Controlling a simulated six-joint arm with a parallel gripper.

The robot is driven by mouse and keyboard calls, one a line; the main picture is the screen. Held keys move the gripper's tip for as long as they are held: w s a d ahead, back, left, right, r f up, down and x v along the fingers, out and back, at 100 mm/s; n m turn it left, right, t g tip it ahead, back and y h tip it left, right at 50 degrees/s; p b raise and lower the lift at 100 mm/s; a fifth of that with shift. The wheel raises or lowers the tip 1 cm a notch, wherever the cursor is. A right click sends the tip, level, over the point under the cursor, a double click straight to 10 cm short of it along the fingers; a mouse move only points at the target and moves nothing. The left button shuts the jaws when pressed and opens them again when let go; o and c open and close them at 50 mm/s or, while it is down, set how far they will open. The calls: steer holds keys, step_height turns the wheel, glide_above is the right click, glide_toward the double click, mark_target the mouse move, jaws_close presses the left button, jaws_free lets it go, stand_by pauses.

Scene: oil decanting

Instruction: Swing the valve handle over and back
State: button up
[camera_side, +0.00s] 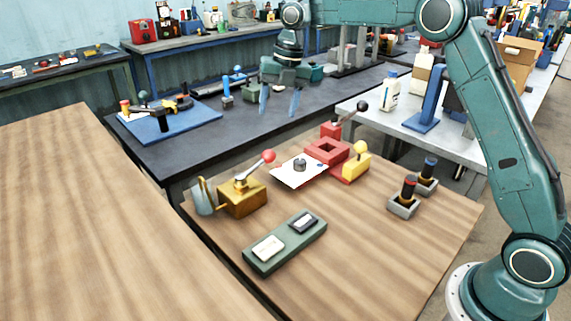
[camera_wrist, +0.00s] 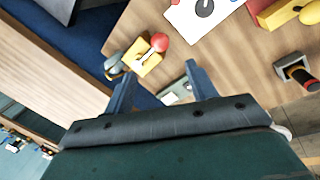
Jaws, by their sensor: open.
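The valve is a brass-yellow block (camera_side: 242,198) at the left of the wooden bench. Its metal handle (camera_side: 253,172) ends in a red ball (camera_side: 268,156) and slants up to the right. A grey metal cup (camera_side: 203,197) stands at the block's left side. My gripper (camera_side: 280,101) is open and empty, high above and apart from the valve. In the wrist view the gripper (camera_wrist: 158,84) has its blue fingers spread, with the yellow block (camera_wrist: 148,62) and red ball (camera_wrist: 159,42) beyond them, and the cup (camera_wrist: 114,67) to the left.
A green tray (camera_side: 286,243) with two small boxes lies in front of the valve. A white plate (camera_side: 290,178) with a grey knob, a red frame (camera_side: 328,150) and a yellow ball-topped block (camera_side: 356,164) stand to the right.

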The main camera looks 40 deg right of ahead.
mark_target(270, 152)
steer(key=f, duration=0.4)
steer(key=w+a+f, duration=0.1)
steer(key=f, duration=0.3)
steer(key=a+f, duration=0.1)
steer(key=f, duration=0.4)
steer(key=shift+w, duration=0.2)
steer(key=shift+a, duration=0.1)
jaws_close()
